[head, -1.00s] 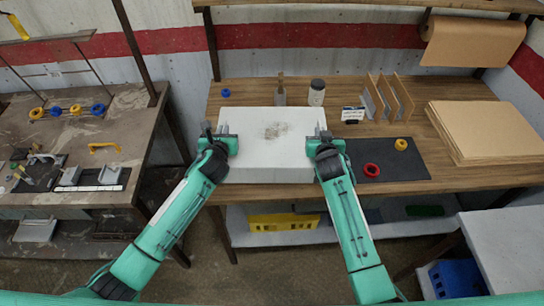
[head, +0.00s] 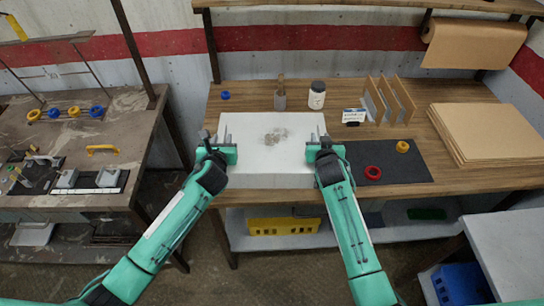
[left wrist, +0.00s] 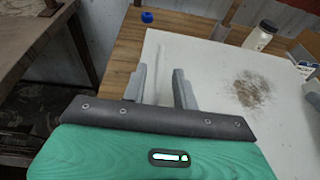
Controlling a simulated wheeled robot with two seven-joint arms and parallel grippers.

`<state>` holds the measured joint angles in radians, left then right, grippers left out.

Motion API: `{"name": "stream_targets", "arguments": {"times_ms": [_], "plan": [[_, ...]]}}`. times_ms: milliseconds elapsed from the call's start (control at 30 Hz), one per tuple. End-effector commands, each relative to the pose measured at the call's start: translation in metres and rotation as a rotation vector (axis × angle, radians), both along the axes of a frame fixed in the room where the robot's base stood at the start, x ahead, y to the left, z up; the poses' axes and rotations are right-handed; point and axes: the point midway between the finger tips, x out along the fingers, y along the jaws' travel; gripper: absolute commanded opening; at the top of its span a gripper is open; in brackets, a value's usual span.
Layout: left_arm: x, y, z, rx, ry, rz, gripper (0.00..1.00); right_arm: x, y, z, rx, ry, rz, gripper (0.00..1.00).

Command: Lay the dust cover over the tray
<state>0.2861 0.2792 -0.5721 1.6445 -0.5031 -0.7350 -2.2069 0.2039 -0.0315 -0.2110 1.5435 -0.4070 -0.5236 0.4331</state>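A broad white slab-like thing (head: 255,180) with a flat top and a straight front face lies in the middle of the wooden bench. It also shows in the left wrist view (left wrist: 215,70). A grey-brown speckled patch (head: 275,136) marks its top. I cannot tell cover and tray apart here. My left gripper (head: 222,136) is at its left edge; in the left wrist view its two fingers (left wrist: 160,88) stand apart, with nothing clearly held between them. My right gripper (head: 322,141) is at its right edge and looks open; its fingertips are small.
Behind are a blue ring (head: 225,95), a holder (head: 280,98) and a white bottle (head: 317,96). To the right are upright dividers (head: 390,98), a dark mat (head: 400,170) with red and yellow rings, and cardboard sheets (head: 490,130). A second bench (head: 60,200) stands left.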

Motion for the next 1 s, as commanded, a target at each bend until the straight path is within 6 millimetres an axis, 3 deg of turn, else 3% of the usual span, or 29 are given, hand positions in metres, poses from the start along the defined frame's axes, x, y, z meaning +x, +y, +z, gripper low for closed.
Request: {"name": "stream_targets", "arguments": {"times_ms": [300,500,767,1000], "plan": [[-0.06,0.0,0.018,0.001,0.001,-0.003,0.29,0.0,0.0,0.0,0.0,0.0,0.0,0.29],[-0.085,0.0,0.026,0.0,0.0,-0.001,0.29,0.0,0.0,0.0,0.0,0.0,0.0,0.29],[-0.094,0.0,0.029,0.0,0.001,0.0,0.29,-0.008,0.0,0.002,0.0,0.0,0.0,0.29],[-0.094,0.0,0.029,0.0,0.0,0.0,0.29,-0.047,0.0,0.013,0.002,0.001,-0.001,0.29]]}}
